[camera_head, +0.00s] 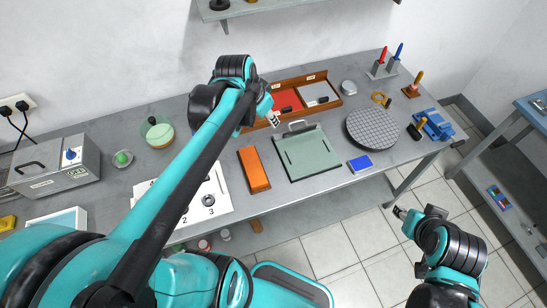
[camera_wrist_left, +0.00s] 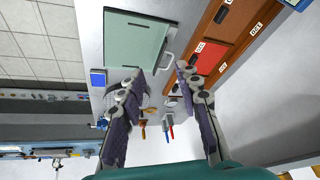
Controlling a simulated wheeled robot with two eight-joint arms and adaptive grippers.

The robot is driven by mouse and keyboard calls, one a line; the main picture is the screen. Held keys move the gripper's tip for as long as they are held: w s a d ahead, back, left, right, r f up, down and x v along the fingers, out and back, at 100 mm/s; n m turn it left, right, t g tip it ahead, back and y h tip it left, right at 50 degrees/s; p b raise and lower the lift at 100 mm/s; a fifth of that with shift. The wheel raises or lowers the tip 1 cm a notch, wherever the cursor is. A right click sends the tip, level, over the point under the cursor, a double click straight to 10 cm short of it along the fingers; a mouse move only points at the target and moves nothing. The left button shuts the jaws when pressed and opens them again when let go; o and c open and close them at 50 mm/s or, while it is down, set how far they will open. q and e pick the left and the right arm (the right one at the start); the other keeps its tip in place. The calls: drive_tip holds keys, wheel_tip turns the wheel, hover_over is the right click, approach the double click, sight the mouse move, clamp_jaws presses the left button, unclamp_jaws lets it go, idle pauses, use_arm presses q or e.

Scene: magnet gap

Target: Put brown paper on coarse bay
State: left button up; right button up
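A wooden tray with labelled bays (camera_head: 333,84) stands at the back of the bench. One bay holds a red sheet (camera_head: 288,101), another a grey-white sheet (camera_head: 319,92). In the left wrist view the tray (camera_wrist_left: 228,68) shows a further brown bay surface (camera_wrist_left: 240,22) with a dark piece at its edge; I cannot tell whether this is brown paper or bare wood. My left gripper (camera_head: 273,119) is at the tray's front edge, open and empty in the wrist view (camera_wrist_left: 162,74). My right gripper (camera_head: 400,213) is off the bench's front.
A green board with a metal clip (camera_head: 308,153) lies before the tray, with an orange block (camera_head: 253,169) left of it and a blue block (camera_head: 360,163) at its right. A round grey disc (camera_head: 376,129) lies further right. A white panel with holes (camera_head: 208,200) is partly behind my arm.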

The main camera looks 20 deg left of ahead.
use_arm(q)
drive_tip(key=s+d+f+n+t, duration=0.2)
drive_tip(key=s+d, duration=0.5)
drive_tip(key=s, duration=0.4)
drive_tip(key=shift+d+n+y, duration=0.25)
drive_tip(key=shift+n+y, duration=0.05)
drive_tip(key=shift+n, duration=0.4)
drive_tip(key=shift+f, duration=0.1)
wheel_tip(320, 180, down, 9)
drive_tip(key=b, duration=0.8)
drive_tip(key=shift+b, duration=0.35)
